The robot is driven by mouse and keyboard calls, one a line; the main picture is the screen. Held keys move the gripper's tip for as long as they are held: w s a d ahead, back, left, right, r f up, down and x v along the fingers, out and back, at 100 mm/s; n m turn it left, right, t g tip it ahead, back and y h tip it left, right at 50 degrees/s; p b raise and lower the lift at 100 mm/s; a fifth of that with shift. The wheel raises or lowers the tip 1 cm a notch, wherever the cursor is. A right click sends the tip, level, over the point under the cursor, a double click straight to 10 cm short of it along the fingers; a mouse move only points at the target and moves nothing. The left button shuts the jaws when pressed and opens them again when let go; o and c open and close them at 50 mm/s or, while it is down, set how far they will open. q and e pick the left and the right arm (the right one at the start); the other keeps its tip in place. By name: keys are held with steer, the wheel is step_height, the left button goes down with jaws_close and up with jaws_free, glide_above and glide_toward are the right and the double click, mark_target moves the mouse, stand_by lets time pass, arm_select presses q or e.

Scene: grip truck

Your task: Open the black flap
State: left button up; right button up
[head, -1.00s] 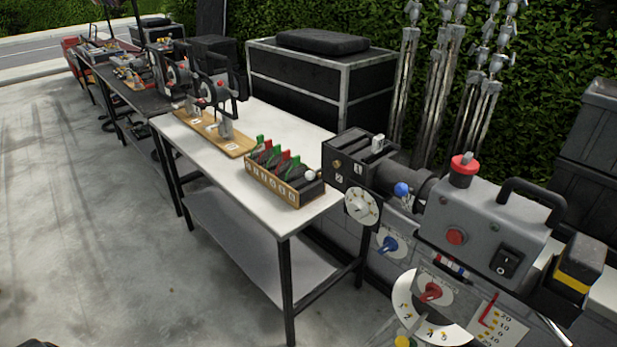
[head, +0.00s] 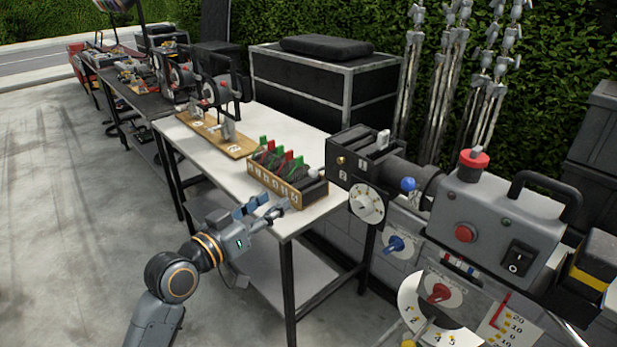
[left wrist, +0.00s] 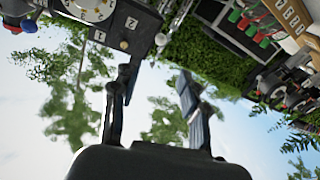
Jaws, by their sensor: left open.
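A wooden box (head: 283,190) with numbered slots stands near the front corner of the white table. A row of red, green and dark flaps (head: 277,158) rises from it; a black flap cannot be told clearly from the dark parts. My left gripper (head: 262,208) is open and empty, just in front of the box and beside the table's front edge. In the left wrist view, which is upside down, its two fingers (left wrist: 157,82) stand apart with nothing between them, and the box (left wrist: 290,22) is at the upper right. My right gripper is out of view.
Right of the box is a black unit (head: 362,160) with a white dial (head: 367,204). Further right, a grey machine (head: 500,222) has a red button and handle. Wooden boards with clamp-like devices (head: 218,128) stand behind on the white table (head: 200,158). The floor at left is clear.

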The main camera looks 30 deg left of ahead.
mark_target(310, 175)
arm_select(q)
steer(key=w+p, duration=0.1)
steer(key=w, duration=0.3)
steer(key=w+d+p, duration=0.1)
steer(key=w, duration=0.3)
steer(key=w+p, duration=0.1)
steer(key=w, duration=0.3)
steer(key=shift+d, duration=0.4)
steer(key=shift+w+d+f, duration=0.1)
steer(key=shift+w, duration=0.6)
jaws_close()
